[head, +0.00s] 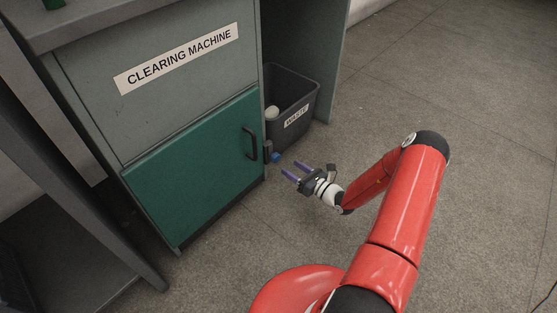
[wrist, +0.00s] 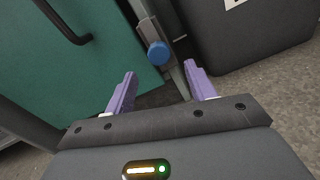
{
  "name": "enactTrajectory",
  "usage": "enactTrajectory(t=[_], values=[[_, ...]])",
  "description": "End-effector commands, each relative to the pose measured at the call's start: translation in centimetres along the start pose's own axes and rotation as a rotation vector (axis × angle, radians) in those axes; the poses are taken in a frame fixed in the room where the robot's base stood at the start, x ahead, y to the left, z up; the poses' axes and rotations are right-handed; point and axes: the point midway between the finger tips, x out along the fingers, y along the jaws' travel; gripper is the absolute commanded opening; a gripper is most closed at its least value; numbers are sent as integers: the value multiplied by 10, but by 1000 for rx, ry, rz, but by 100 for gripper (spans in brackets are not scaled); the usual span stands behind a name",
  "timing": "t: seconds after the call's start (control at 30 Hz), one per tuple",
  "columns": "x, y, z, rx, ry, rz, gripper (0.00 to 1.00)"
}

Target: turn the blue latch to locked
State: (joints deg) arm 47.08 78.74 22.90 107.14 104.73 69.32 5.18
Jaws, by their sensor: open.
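The blue latch (wrist: 158,52) is a small round knob on a grey metal plate at the edge of the green door (wrist: 80,75). In the head view the latch (head: 276,157) shows at the right edge of the green door (head: 195,165), low beside the black handle. My gripper (head: 292,171) is open and empty, to the right of and a little below the latch in that view. In the wrist view its two purple fingers (wrist: 160,82) point toward the latch, which lies beyond the tips and between them in the picture. They appear apart from it.
A dark bin labelled "WASTE" (head: 297,100) stands right of the cabinet, close behind the latch, with a pale round object (head: 272,112) in it. The black door handle (head: 250,142) sticks out left of the latch. The floor (head: 470,160) to the right is clear.

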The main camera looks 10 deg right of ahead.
Motion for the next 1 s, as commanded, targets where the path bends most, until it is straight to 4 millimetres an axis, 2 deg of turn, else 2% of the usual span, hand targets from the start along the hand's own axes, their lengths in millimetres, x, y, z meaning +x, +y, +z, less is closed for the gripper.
enactTrajectory(t=[0.2, 0.4, 0.53, 0.77, 0.83, 1.0], values=[[36, 1, -1, -3, 0, 6, 55], [62, 1, 0, -5, 1, 5, 55], [69, 1, 0, -3, 1, 4, 55], [70, 1, 1, -3, 2, 4, 55], [70, 1, 1, -3, 1, 4, 50], [70, 1, 1, -3, 2, 4, 28]])
